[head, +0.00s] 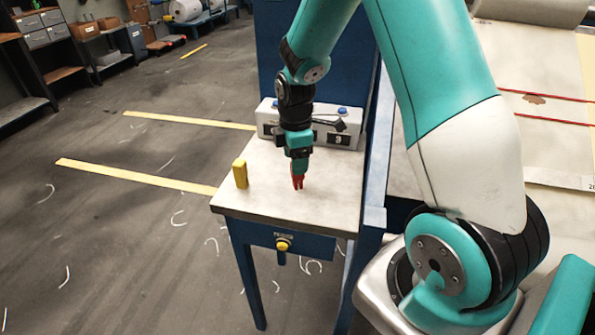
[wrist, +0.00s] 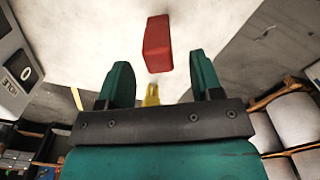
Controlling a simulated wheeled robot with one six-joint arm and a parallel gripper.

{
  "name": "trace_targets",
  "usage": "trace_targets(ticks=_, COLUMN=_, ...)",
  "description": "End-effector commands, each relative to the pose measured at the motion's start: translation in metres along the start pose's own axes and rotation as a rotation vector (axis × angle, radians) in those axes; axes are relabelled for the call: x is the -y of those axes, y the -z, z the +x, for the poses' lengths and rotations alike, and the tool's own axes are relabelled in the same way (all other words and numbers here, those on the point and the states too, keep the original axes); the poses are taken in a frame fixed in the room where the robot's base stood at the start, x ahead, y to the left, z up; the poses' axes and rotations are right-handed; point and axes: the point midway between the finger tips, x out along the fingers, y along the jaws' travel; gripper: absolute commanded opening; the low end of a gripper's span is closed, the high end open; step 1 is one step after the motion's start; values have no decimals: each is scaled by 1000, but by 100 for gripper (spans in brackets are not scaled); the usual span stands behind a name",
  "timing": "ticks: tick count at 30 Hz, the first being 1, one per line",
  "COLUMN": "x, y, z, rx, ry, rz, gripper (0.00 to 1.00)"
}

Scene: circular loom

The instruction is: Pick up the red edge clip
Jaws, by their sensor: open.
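The red edge clip (head: 298,183) shows in the head view right below the tip of my gripper (head: 299,170), over the pale top of the small table (head: 330,200). In the wrist view the red edge clip (wrist: 157,43) is a red block just beyond my gripper (wrist: 160,62), in line with the gap between the two teal fingers. The fingers are apart, and no contact with the clip shows. My gripper points down in the head view and partly hides the clip there.
A yellow block (head: 240,174) stands upright at the table's left edge. A grey box (head: 340,137) with blue buttons is at the back of the tabletop. A blue frame (head: 376,190) borders the right side. The tabletop's front right is clear.

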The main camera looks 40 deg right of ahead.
Motion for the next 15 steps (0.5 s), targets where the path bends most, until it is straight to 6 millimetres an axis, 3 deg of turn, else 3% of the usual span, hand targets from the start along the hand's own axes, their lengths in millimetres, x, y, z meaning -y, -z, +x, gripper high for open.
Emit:
trace_targets(ticks=7, x=0, y=-5, z=34, rx=1, ry=4, rz=0, gripper=60)
trace_targets(ticks=15, x=0, y=-5, z=40, rx=0, ry=1, rz=0, gripper=60)
